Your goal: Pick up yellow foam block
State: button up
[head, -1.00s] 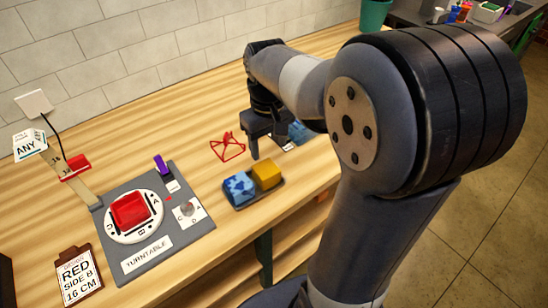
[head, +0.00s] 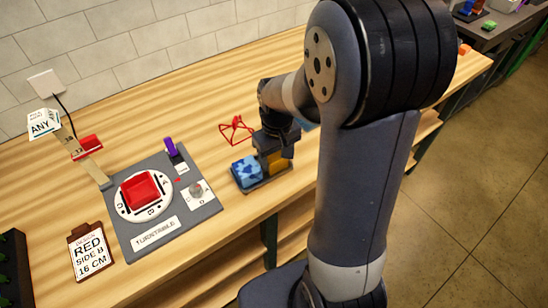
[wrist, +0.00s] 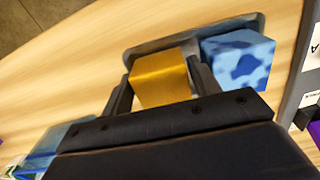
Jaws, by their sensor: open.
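The yellow foam block (head: 272,164) sits on a small dark tray (head: 270,184) beside a blue patterned block (head: 246,170). My gripper (head: 273,152) is above and around the yellow block, partly hiding it in the head view. In the wrist view the yellow block (wrist: 160,77) lies between my two open fingers (wrist: 158,90), one on each side. The right finger is in the narrow gap between the yellow block and the blue block (wrist: 238,60). Whether the fingers touch the yellow block cannot be told.
A grey turntable board (head: 200,218) with a red block (head: 140,190) is to the left. A red wire frame (head: 236,130) lies behind the tray. A clipboard card (head: 91,252) reads RED SIDE B 16 CM. Bare wood is left of the tray's back.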

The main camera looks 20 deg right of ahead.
jog(key=c, duration=0.7)
